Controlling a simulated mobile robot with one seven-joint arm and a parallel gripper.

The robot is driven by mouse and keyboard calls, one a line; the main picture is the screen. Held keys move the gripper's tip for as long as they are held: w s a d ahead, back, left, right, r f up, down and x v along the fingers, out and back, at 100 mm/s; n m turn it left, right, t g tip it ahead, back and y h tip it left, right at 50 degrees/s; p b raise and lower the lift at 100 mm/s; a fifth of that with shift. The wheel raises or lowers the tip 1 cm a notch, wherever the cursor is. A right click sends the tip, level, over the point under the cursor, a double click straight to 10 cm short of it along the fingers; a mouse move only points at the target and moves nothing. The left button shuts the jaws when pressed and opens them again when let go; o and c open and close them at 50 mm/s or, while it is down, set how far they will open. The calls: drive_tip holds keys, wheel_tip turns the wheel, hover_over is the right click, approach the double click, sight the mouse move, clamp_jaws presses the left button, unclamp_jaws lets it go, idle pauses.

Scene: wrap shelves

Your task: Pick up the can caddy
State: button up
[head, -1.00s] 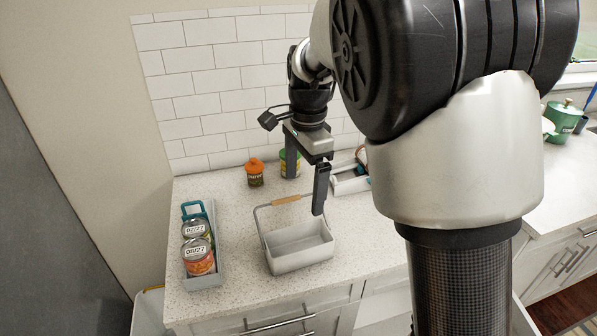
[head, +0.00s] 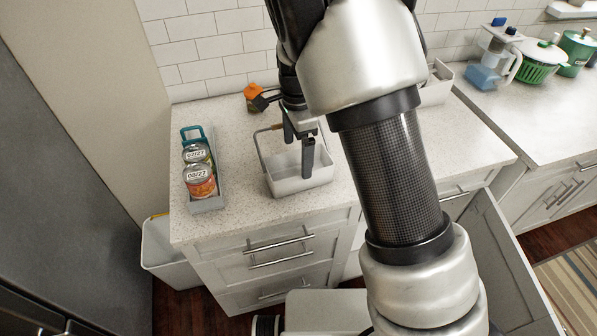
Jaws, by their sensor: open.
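The can caddy (head: 207,206) is a narrow grey tray with a teal handle (head: 193,132) at its far end. It stands at the left of the counter and holds two labelled cans, a front one (head: 200,183) and a rear one (head: 197,154). My gripper (head: 298,158) points down with its fingers apart and nothing between them. It is to the right of the caddy, apart from it, and appears over the white basket. The caddy is in full view, apart from what the cans cover.
A white basket (head: 300,187) with a wooden-grip handle stands right of the caddy, partly behind my fingers. An orange-topped jar (head: 253,97) is near the tiled wall. Bare counter (head: 235,135) lies between caddy and basket. A white bin (head: 166,255) stands below left.

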sight(299, 163)
drive_tip(key=f, duration=0.5)
drive_tip(key=shift+s+d, duration=0.15)
drive_tip(key=shift+s, duration=0.1)
drive_tip(key=shift+r, duration=0.15)
drive_tip(key=c, duration=1.4)
